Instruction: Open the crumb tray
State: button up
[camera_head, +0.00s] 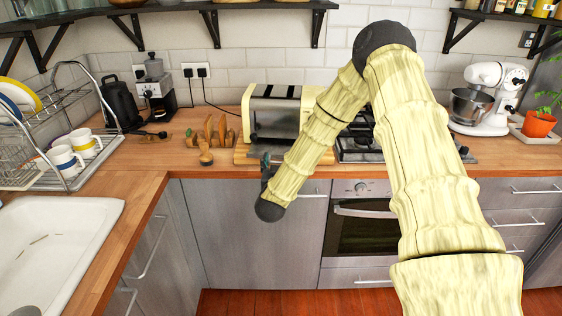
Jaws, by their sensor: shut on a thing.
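A cream and steel toaster (275,115) stands on the wooden counter against the tiled wall, with two dark slots on top. Its crumb tray is not clearly made out; the low front of the toaster is partly covered by my arm and gripper. My gripper (265,160) is small and dark in this view, at the counter's front edge just before the toaster's base. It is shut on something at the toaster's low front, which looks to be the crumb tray. The fingertips and the held part are too small to see well.
Left of the toaster stand a wooden rack (210,132), a coffee grinder (155,92) and a black kettle (121,104). A gas hob (362,142) is at its right, behind my arm. A stand mixer (487,98) and a potted plant (538,124) are farther right.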

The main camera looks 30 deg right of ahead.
jog(key=shift+d, duration=0.2)
jog(key=o, duration=1.3)
jog(key=v, duration=1.2)
jog(key=shift+a, duration=0.2)
